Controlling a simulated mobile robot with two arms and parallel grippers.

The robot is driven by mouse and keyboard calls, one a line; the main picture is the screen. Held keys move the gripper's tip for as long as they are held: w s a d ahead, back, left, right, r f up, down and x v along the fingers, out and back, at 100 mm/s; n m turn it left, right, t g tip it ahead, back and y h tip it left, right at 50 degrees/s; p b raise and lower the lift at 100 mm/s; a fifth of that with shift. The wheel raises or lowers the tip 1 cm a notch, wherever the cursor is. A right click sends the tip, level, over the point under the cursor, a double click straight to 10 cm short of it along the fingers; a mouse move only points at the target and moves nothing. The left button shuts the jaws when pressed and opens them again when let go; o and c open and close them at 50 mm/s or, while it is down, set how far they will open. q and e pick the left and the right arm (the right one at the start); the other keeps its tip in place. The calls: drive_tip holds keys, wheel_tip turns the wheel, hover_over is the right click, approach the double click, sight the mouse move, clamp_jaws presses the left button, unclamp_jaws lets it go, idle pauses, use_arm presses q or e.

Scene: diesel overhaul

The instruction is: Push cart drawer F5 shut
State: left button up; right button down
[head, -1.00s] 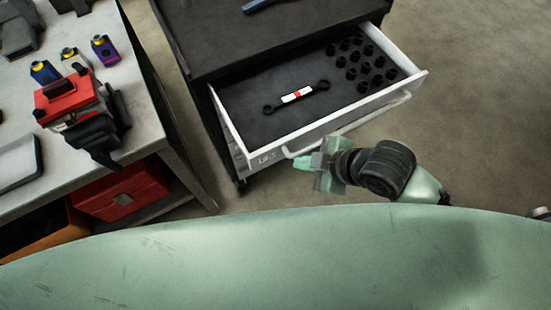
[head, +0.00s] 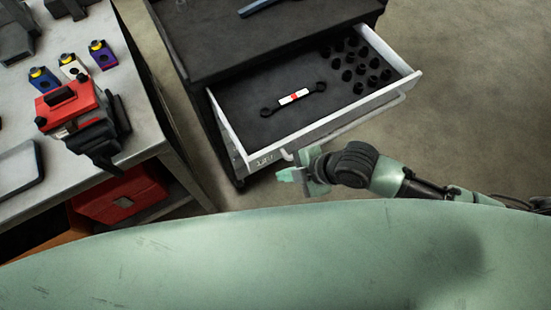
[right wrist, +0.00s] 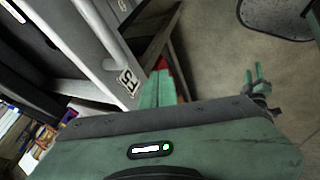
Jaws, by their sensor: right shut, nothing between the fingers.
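The drawer (head: 226,131) stands pulled out of the dark cart (head: 215,62), with a white rim and a dark liner. A label reading F5 sits on its front and shows in the right wrist view (right wrist: 127,84). A bar handle (head: 345,130) runs along that front. My right gripper (head: 284,175) is shut and empty, just outside the drawer front near the label end. In the right wrist view its fingers (right wrist: 158,92) are together beside the label; I cannot tell whether they touch. A green pronged part (right wrist: 258,80) there looks like my left gripper.
The drawer holds a wrench (head: 293,97) and several black sockets (head: 352,62). A workbench (head: 130,75) with a red-topped device (head: 66,103) stands at left, a red box (head: 122,195) beneath it. Floor (head: 470,110) at right is clear.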

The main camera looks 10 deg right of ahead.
use_arm(q)
wheel_tip(320, 180, up, 2)
drive_tip(key=shift+p, duration=0.8)
use_arm(e)
drive_tip(key=w, duration=0.1)
drive_tip(key=w+a, duration=0.1)
drive_tip(key=w+a+f, duration=0.1)
drive_tip(key=w, duration=0.1)
drive_tip(key=shift+w, duration=0.1)
